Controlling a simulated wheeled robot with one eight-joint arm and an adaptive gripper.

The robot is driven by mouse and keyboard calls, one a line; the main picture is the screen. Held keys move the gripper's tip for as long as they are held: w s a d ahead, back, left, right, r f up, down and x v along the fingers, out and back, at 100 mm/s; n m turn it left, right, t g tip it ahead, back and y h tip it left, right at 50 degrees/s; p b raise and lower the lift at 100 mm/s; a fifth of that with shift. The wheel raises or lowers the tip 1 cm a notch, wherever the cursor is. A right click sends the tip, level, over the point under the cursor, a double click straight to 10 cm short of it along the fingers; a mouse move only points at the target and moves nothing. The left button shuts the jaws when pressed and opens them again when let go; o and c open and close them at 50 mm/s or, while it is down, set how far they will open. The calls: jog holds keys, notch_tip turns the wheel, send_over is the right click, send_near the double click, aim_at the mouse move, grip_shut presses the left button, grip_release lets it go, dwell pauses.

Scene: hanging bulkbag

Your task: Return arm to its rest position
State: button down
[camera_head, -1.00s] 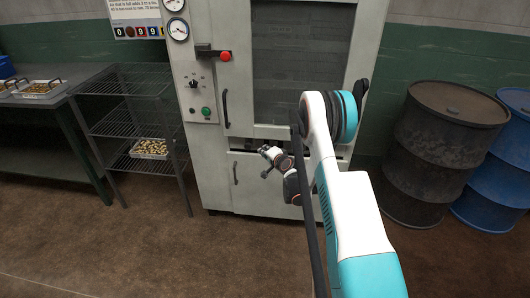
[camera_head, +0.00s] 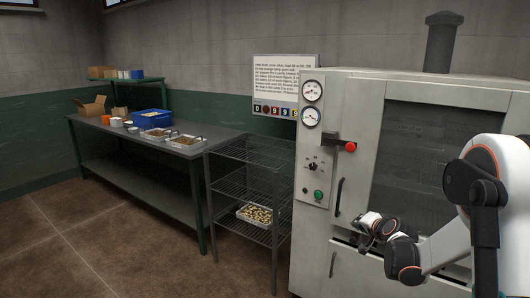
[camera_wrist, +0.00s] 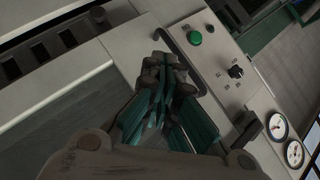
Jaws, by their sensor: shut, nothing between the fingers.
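My gripper (camera_head: 366,222) is in front of the grey machine cabinet (camera_head: 312,228), near its lower handle and the edge of its dark window. It is small in the head view. In the wrist view, my gripper (camera_wrist: 165,62) has its fingers together with nothing between them. The cabinet front (camera_wrist: 130,48) lies behind it, tilted in the picture. My arm is bent at the right of the head view.
A wire rack (camera_head: 245,187) with a tray of small brass-coloured parts (camera_head: 255,214) stands left of the cabinet. A green-legged workbench (camera_head: 110,148) holds trays, a blue bin (camera_head: 152,119) and boxes. The brown floor (camera_head: 100,240) at the left is clear.

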jog(key=s+a+r+n+g, duration=0.1)
jog(key=s+a+r+n, duration=0.2)
jog(key=s+a+r, duration=0.35)
jog(key=s+a+r+n+g, duration=0.2)
jog(key=s+a+r, duration=0.2)
jog(key=s+r, duration=0.5)
jog(key=s+a+f+n+g, duration=0.1)
jog(key=s+f+n, duration=0.1)
jog(key=s, duration=1.2)
jog(key=s+a+f+n+g+h, duration=0.1)
jog(key=s+a+f+n, duration=0.1)
jog(key=s, duration=1.2)
jog(key=shift+s+a+n, duration=0.15)
jog(key=shift+s+n, duration=0.15)
jog(key=shift+n, duration=0.1)
